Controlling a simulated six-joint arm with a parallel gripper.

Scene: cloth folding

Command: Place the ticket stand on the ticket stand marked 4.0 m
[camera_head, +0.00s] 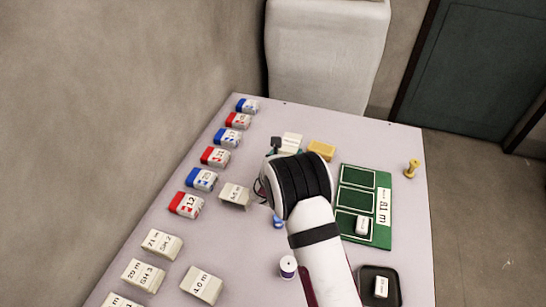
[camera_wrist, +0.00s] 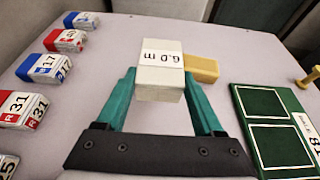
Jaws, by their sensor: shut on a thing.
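My gripper (camera_wrist: 160,80) has its two teal fingers on either side of a white ticket stand (camera_wrist: 160,62) and is shut on it. The held stand's label appears upside down and seems to read 6.0 m. In the head view the held stand (camera_head: 292,140) shows beyond my wrist, near the far part of the table; my arm hides most of the fingers. The ticket stand marked 4.0 m (camera_head: 202,285) lies at the near left of the table, apart from my gripper.
Red and blue numbered blocks (camera_head: 215,156) line the left edge. Other white stands (camera_head: 143,275) lie near left, one (camera_head: 235,194) beside my wrist. A yellow block (camera_head: 321,150), green board (camera_head: 384,178), black tray (camera_head: 393,272) and white spool (camera_head: 288,267) are also on the table.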

